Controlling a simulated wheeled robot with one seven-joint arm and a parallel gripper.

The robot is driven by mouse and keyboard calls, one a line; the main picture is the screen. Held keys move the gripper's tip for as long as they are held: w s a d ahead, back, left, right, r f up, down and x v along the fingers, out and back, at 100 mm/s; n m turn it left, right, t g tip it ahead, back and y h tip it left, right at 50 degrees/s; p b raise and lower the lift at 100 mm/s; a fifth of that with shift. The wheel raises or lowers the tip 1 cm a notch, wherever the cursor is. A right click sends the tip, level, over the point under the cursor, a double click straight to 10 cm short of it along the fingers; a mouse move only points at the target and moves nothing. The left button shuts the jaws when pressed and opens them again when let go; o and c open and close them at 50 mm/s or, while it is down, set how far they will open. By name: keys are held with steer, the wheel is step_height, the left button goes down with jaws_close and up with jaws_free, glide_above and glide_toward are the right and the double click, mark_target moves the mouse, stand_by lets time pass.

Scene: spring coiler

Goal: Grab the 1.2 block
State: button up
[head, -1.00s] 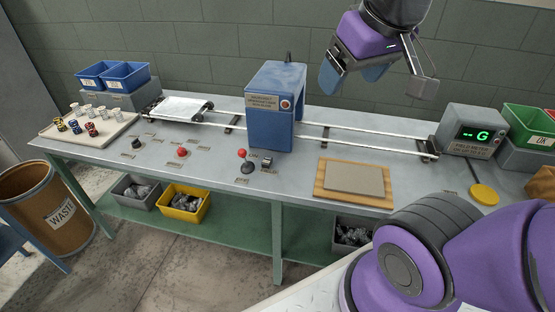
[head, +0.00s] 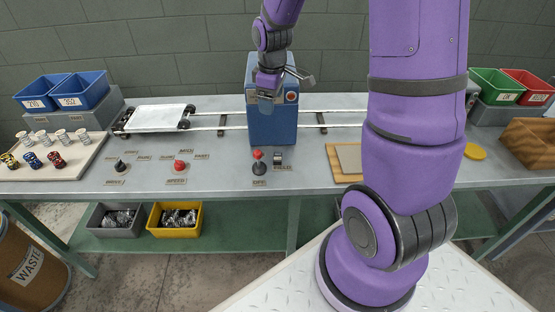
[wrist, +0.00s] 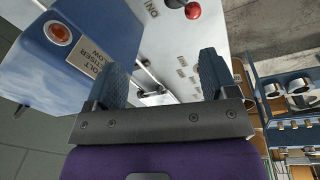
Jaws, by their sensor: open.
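A pale tray (head: 75,165) sits at the left end of the bench in the head view. Small white-topped pieces (head: 43,138) stand in its back row. A yellow-and-black piece (head: 9,160), a blue piece (head: 32,160) and a red piece (head: 56,159) stand in front. Their markings are too small to read, so I cannot tell which is the 1.2 block. My gripper (head: 268,92) is in front of the blue machine's upper part, well right of the tray. In the wrist view my gripper (wrist: 163,72) is open, with nothing between its fingers.
The blue machine (head: 272,125) stands mid-bench, with rails through it and a white carriage (head: 155,117) to its left. Knobs and a red-topped lever (head: 258,160) rise from the bench front. Blue bins (head: 80,92) stand behind the tray. A waste barrel (head: 30,265) is on the floor.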

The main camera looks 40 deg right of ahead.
steer(key=w+d+f+n+g, duration=0.1)
steer(key=d+f, duration=0.1)
steer(key=f, duration=0.5)
steer(key=w+d+f+n, duration=0.1)
steer(key=d+f+n, duration=0.1)
steer(key=f, duration=0.6)
glide_above(277, 156)
steer(key=shift+y, duration=0.3)
steer(key=f, duration=0.5)
steer(key=shift+s+a+f, duration=0.15)
steer(key=shift+s, duration=0.15)
steer(key=shift+w+f, duration=0.2)
steer(key=shift+f, duration=2.55)
steer(key=c, duration=1.1)
steer(key=shift+c, duration=0.2)
